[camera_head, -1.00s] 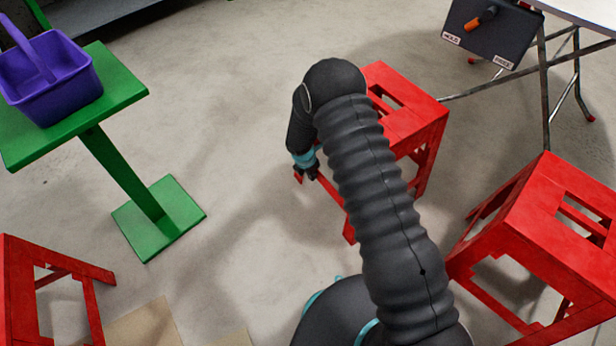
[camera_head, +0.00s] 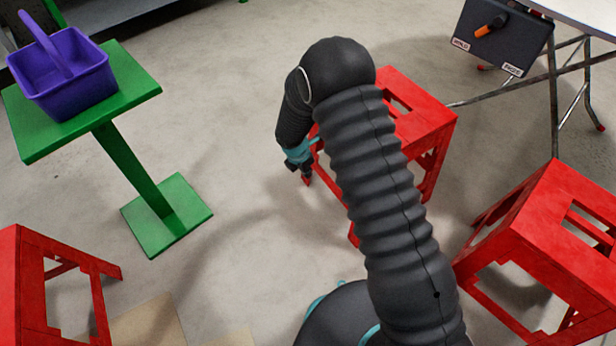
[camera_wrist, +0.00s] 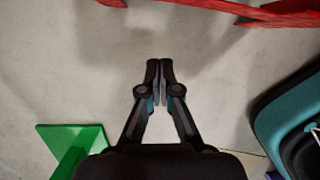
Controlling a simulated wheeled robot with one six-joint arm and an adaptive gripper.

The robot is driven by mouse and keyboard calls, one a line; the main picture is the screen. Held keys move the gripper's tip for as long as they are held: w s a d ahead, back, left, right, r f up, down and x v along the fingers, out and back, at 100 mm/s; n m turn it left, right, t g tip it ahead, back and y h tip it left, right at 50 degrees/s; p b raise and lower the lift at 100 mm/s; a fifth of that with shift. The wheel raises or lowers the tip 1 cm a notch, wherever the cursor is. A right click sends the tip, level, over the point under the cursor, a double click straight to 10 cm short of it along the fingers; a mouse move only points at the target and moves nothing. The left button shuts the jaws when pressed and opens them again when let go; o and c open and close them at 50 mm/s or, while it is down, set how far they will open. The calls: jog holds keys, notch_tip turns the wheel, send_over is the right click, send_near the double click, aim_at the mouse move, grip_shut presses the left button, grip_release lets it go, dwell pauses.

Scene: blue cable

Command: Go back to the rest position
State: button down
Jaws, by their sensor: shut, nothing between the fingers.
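My gripper (camera_head: 306,180) hangs down at the end of my bent arm, beside the red stool in the middle of the head view. In the wrist view my gripper (camera_wrist: 160,72) has its two fingertips together, with nothing between them and bare floor beyond. No blue cable shows in either view.
A red stool (camera_head: 425,112) stands close behind my arm. Another red stool (camera_head: 545,225) is at the right, and one (camera_head: 38,285) at the lower left. A green stand (camera_head: 135,160) carries a purple basket (camera_head: 75,90). A dark box (camera_head: 500,38) is by a white table (camera_head: 585,12). Floor between is clear.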

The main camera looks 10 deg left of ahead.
jog(key=shift+s+a+r, duration=0.15)
jog(key=shift+r, duration=0.5)
jog(key=s+d+r+m+g+h, duration=0.1)
jog(key=s+d+r+m+g, duration=0.1)
jog(key=s+d+m, duration=0.45)
jog(key=s+d+r+m+t+y, duration=0.1)
jog(key=s+d+r+m, duration=0.5)
jog(key=r, duration=0.7)
jog(key=s+d+r+m+t+y, duration=0.1)
jog(key=s+d+r+m+t, duration=0.1)
jog(key=s+d+r+m, duration=0.5)
jog(key=s+d+r+m+t, duration=0.2)
jog(key=s+d+r+m, duration=0.5)
jog(key=r, duration=1.2)
jog(key=shift+s+m+y+p, duration=0.4)
jog(key=shift+s+m, duration=0.45)
jog(key=shift+s, duration=0.35)
